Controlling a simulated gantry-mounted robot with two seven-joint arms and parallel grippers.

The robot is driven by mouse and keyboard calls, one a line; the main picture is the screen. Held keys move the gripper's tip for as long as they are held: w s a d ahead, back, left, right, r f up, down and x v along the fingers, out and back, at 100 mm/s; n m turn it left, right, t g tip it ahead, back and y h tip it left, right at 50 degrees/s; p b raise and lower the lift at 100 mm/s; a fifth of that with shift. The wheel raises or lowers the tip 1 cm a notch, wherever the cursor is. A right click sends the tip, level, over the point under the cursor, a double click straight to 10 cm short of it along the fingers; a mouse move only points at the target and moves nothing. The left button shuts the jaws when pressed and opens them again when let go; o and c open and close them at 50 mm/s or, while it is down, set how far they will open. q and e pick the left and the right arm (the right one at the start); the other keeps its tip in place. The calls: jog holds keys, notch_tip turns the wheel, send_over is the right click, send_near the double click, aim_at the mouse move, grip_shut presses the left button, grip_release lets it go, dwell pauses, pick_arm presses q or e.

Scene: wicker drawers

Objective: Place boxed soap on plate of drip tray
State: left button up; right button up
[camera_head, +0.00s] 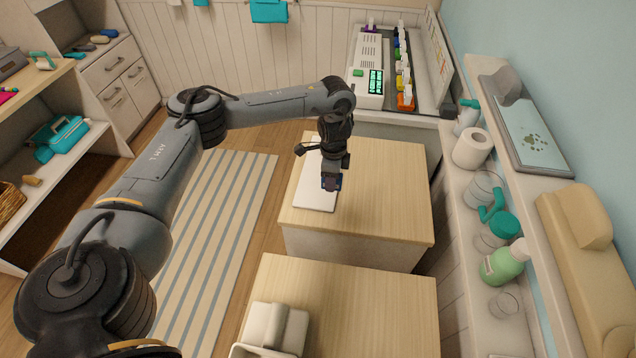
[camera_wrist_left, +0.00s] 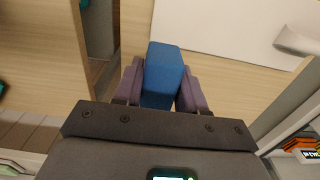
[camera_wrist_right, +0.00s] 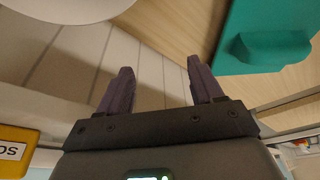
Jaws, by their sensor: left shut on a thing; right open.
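My left gripper (camera_head: 331,184) is shut on a blue box (camera_wrist_left: 164,74), likely the boxed soap, held between both fingers in the left wrist view. In the head view the gripper covers most of the box and hangs over the right edge of a flat white plate (camera_head: 311,195) on a light wooden-topped cabinet. The plate also shows in the left wrist view (camera_wrist_left: 230,28), ahead and to the right of the box. The gap between box and surface is hard to judge. My right gripper (camera_wrist_right: 160,76) is open and empty; it is outside the head view.
The cabinet top (camera_head: 385,195) right of the plate is clear. A nearer wooden top (camera_head: 370,320) holds a beige container (camera_head: 272,332). A ledge along the right wall carries a paper roll (camera_head: 472,148) and a green bottle (camera_head: 502,264). A teal object (camera_wrist_right: 265,45) is near my right gripper.

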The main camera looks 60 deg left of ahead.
pick_arm(q)
jog(key=b, duration=0.3)
send_over(318, 183)
notch_tip(318, 183, down, 6)
jog(key=shift+f, duration=0.15)
pick_arm(e)
jog(key=x, duration=0.3)
jog(key=shift+s+d+f, duration=0.2)
jog(key=shift+s+f, duration=0.05)
jog(key=shift+f, duration=0.2)
pick_arm(q)
jog(key=shift+f+b, duration=0.55)
jog(key=shift+f, duration=1.4)
pick_arm(e)
jog(key=shift+a+f, duration=0.1)
jog(key=shift+f, duration=0.35)
pick_arm(q)
jog(key=shift+f, duration=0.2)
jog(key=o, duration=1.1)
jog(key=shift+r, duration=0.15)
jog(key=shift+r, duration=0.2)
jog(key=shift+r+p, duration=2.1)
jog(key=shift+r, duration=3.75)
pick_arm(e)
jog(key=shift+r, duration=2.1)
